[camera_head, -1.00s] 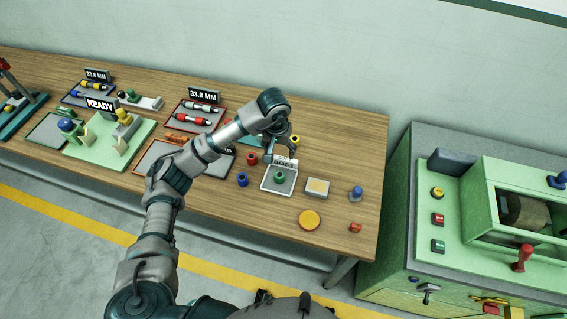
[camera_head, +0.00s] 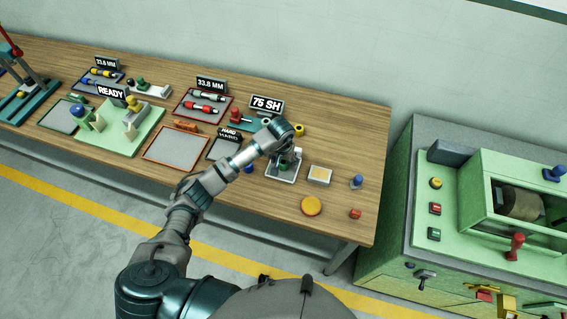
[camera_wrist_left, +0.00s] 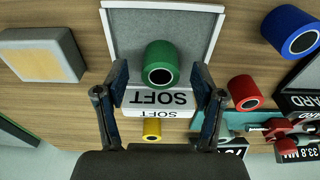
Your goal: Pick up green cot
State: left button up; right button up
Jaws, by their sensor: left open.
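The green cot (camera_wrist_left: 161,52), a short roller with a white-edged hole, stands on a small grey tray with a white rim (camera_wrist_left: 219,25) and a SOFT label (camera_wrist_left: 160,98). In the head view the cot (camera_head: 284,166) is partly hidden by my gripper. My left gripper (camera_head: 285,163) is over the tray. In the left wrist view its open fingers (camera_wrist_left: 160,82) are apart, one to each side of the cot, with nothing visibly clamped. I cannot tell whether they touch it. My right gripper is not in view.
Near the tray are a red cot (camera_wrist_left: 244,91), a blue cot (camera_wrist_left: 291,31) and a yellow cot (camera_wrist_left: 152,130). A pale block (camera_head: 319,174), an orange disc (camera_head: 312,205) and a blue knob (camera_head: 357,181) lie to the right. A green machine (camera_head: 470,220) stands beyond the table.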

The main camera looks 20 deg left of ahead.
pick_arm(q)
jog(key=shift+w+d+f, duration=0.1)
jog(key=shift+w+f, duration=0.05)
jog(key=shift+f, duration=0.65)
jog(key=shift+a, duration=0.2)
jog(key=c, duration=1.2)
